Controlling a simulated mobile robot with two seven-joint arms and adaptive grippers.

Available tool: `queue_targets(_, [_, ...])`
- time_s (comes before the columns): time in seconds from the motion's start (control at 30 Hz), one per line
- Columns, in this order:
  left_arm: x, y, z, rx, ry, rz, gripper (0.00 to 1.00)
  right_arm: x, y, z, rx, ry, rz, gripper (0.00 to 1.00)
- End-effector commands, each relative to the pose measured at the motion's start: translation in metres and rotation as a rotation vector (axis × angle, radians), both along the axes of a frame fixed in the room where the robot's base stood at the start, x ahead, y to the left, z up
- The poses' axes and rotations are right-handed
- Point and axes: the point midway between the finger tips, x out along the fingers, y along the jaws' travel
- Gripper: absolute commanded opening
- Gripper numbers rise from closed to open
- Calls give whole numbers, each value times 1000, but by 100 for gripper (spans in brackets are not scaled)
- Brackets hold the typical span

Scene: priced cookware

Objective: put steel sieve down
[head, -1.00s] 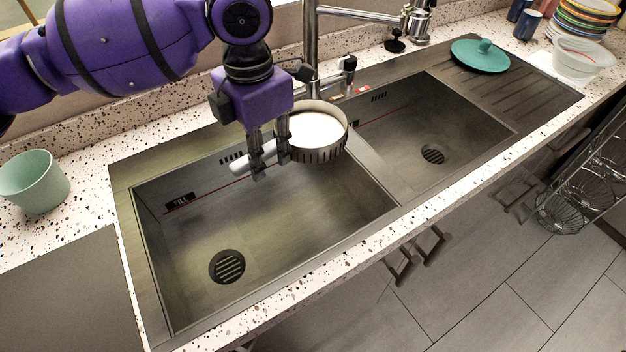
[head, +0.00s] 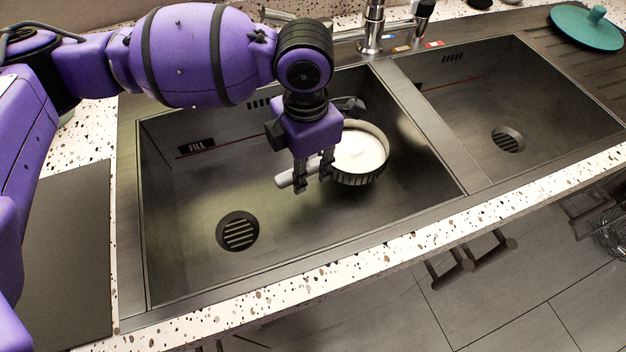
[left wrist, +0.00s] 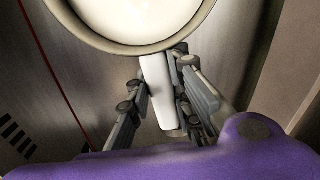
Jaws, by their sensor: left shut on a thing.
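The steel sieve (head: 359,153) is a round pan-like piece with a slotted metal side, a pale inside and a light handle (head: 285,181). It is over the right part of the left sink basin (head: 330,225); I cannot tell whether it touches the bottom. My left gripper (head: 314,186) is shut on the handle, close to the bowl. In the left wrist view the bowl (left wrist: 135,18) fills the top, and the handle (left wrist: 158,90) runs down between the fingers of the left gripper (left wrist: 165,110). My right gripper is not in view.
The right basin (head: 490,100) is empty, with a drain. The left basin's drain (head: 238,231) is uncovered. A faucet (head: 373,25) stands behind the sink. A teal lid (head: 586,26) lies on the drainboard at the right. A grey board (head: 65,240) is at the left.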

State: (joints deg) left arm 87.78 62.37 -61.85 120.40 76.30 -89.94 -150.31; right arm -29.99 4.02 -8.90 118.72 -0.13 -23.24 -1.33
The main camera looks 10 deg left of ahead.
Motion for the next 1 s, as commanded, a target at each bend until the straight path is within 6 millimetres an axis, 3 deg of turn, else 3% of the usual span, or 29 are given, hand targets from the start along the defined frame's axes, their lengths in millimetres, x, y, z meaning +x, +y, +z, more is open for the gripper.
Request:
queue_targets(0.4, [1, 0, -51, -1, -2, 0, 0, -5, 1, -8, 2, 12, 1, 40])
queue_targets(0.77, [1, 0, -54, -2, -3, 0, 0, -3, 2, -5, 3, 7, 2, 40])
queue_targets(0.8, [1, 0, -54, 0, -3, 0, 22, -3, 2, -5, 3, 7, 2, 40])
queue_targets(0.93, [1, 0, -54, 0, -3, 0, 38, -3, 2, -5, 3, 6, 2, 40])
queue_targets(1.0, [1, 0, -54, -1, -2, 0, 38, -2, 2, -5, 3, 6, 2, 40])
